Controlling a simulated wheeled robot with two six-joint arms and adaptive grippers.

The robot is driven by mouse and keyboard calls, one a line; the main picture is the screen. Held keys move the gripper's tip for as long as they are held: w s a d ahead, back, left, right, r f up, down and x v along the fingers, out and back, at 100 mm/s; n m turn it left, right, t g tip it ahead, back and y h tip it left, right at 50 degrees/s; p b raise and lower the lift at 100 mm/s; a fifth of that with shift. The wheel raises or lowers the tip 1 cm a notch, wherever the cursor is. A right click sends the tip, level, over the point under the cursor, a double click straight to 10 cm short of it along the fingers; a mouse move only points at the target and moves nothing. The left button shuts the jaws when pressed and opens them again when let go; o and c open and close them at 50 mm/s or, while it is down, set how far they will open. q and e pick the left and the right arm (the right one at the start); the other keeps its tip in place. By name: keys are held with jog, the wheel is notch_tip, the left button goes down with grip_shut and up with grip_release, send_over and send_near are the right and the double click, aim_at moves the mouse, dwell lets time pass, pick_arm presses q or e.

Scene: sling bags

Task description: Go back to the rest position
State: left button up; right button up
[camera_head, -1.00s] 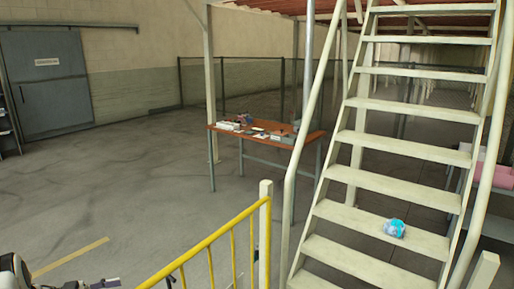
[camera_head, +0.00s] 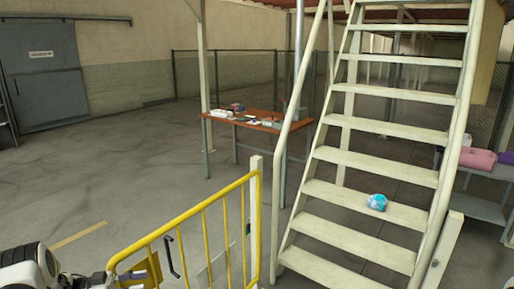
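My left arm comes in at the bottom left corner, white and black. The dark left gripper (camera_head: 86,281) sits low beside the yellow railing, partly cut off by the bottom edge; its fingers are too small and dark to read. My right gripper is not in view. A blue and teal rounded bundle, possibly a bag (camera_head: 377,202), rests on a stair tread, apart from any gripper. A pink item (camera_head: 478,158) lies on a grey shelf at the right edge.
A yellow railing (camera_head: 205,208) stands close in front, near my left arm. A pale staircase (camera_head: 375,160) fills the right. A brown table (camera_head: 283,128) with several small items stands farther back. The floor at left, before the grey door (camera_head: 45,75), is clear.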

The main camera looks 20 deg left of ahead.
pick_arm(q)
jog(key=w+d+f+n+t+b, duration=0.15)
jog(key=w+d+f+b, duration=0.3)
jog(key=d, duration=0.65)
jog(key=w+d+f+n+b, duration=0.35)
jog(key=d+f+b, duration=0.2)
jog(key=d, duration=0.65)
jog(key=s+d+f+n+y+b, duration=0.1)
jog(key=d+f+n+y+b, duration=0.35)
jog(key=d+f, duration=0.65)
jog(key=s+f+n+g+y+b, duration=0.1)
jog(key=s+f+g+y, duration=0.25)
jog(key=s+f, duration=0.4)
jog(key=s+f+n+g+y+b, duration=0.1)
jog(key=s+f+g+y, duration=0.25)
jog(key=s, duration=0.65)
jog(key=s+a+g+y, duration=0.2)
jog(key=s, duration=0.5)
jog(key=s+a+g+y, duration=0.2)
jog(key=s+a, duration=0.1)
jog(key=s, duration=0.4)
jog(key=shift+s+a+f+g, duration=0.15)
jog(key=shift+s+f+g, duration=0.05)
jog(key=shift+f+g, duration=0.15)
